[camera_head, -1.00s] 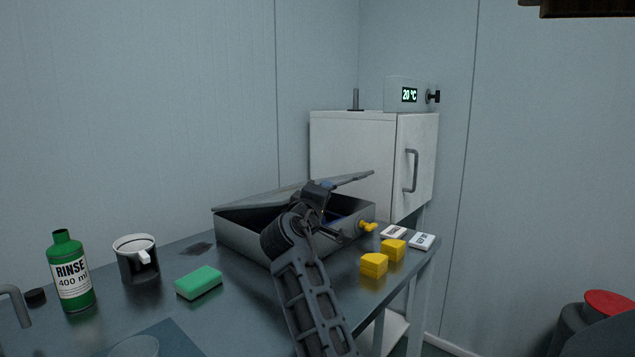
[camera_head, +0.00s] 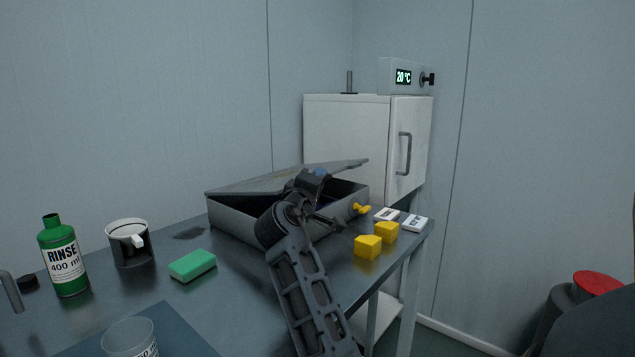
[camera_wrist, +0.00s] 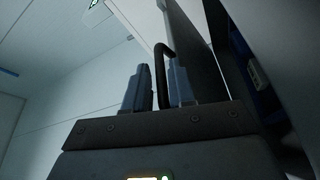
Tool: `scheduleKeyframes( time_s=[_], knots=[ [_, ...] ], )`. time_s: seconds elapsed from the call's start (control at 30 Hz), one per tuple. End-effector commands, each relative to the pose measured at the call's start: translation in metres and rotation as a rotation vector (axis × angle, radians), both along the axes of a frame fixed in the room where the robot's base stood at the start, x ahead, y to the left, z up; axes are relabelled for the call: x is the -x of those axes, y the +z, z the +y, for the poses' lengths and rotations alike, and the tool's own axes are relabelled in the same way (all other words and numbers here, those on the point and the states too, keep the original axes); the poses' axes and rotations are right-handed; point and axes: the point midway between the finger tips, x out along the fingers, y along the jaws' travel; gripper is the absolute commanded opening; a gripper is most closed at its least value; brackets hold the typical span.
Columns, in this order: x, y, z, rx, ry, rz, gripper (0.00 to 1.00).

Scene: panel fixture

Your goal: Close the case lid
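The grey case (camera_head: 232,217) stands on the table with its lid (camera_head: 255,183) partly open, slanting above the box. The lid's raised edge points toward the white cabinet. A yellow latch (camera_head: 361,209) sits on the case's near right side. My gripper (camera_head: 318,180) is at the case's opening, close to the lid; contact cannot be told, as my arm hides part of the case front. In the wrist view my gripper's two fingers (camera_wrist: 158,82) stand a little apart with nothing held between them; a dark handle shows behind the gap.
Yellow blocks (camera_head: 368,246) and small white labelled items (camera_head: 414,223) lie right of the case. A white cabinet (camera_head: 346,135) rises behind.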

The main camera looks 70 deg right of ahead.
Motion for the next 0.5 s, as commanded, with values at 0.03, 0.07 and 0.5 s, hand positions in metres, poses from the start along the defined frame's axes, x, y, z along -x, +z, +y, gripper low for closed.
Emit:
scheduleKeyframes(
  time_s=[0.03,0.07,0.5],
  knots=[
    [0.0,0.0,0.003,0.001,0.001,-0.001,0.22],
    [0.0,0.0,0.005,0.001,0.002,-0.001,0.22],
    [0.002,-0.007,0.068,0.001,0.006,0.001,0.22]
  ],
)
